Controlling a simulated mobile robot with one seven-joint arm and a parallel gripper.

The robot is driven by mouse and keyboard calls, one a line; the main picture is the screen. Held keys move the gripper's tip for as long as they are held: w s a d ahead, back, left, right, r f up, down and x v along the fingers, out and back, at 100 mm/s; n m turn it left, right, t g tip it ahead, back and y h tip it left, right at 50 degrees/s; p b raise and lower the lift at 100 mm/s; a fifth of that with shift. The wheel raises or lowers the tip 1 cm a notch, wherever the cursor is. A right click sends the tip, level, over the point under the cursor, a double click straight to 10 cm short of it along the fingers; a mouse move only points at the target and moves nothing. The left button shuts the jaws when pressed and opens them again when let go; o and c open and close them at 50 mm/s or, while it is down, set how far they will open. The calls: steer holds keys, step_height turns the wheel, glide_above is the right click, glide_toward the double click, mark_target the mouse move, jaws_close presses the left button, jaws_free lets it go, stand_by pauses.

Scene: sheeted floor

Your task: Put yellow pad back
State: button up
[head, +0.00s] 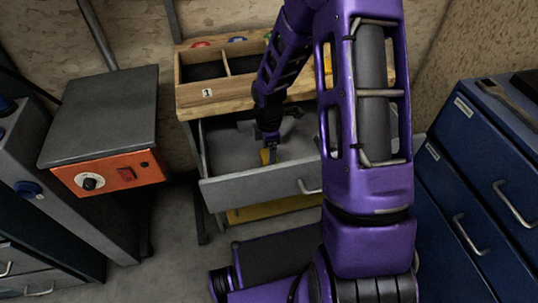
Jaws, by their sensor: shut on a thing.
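The yellow pad (265,157) shows as a small yellow patch at the tips of my gripper (269,149). My gripper points down inside the open grey drawer (250,190) and is shut on the pad. Whether the pad touches the drawer floor, I cannot tell. A grey object (291,113) lies in the back of the drawer, partly behind my gripper.
A wooden bench (190,103) above the drawer bears a divided wooden box (222,85). Another yellow thing (328,62) shows behind my arm. A grey-topped orange unit (110,175) stands left, and a blue cabinet (465,180) stands right.

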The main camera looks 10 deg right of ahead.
steer(key=shift+f, duration=0.15)
steer(key=shift+f, duration=0.1)
steer(key=o, duration=1.1)
step_height(320, 180, up, 12)
steer(key=p, duration=0.3)
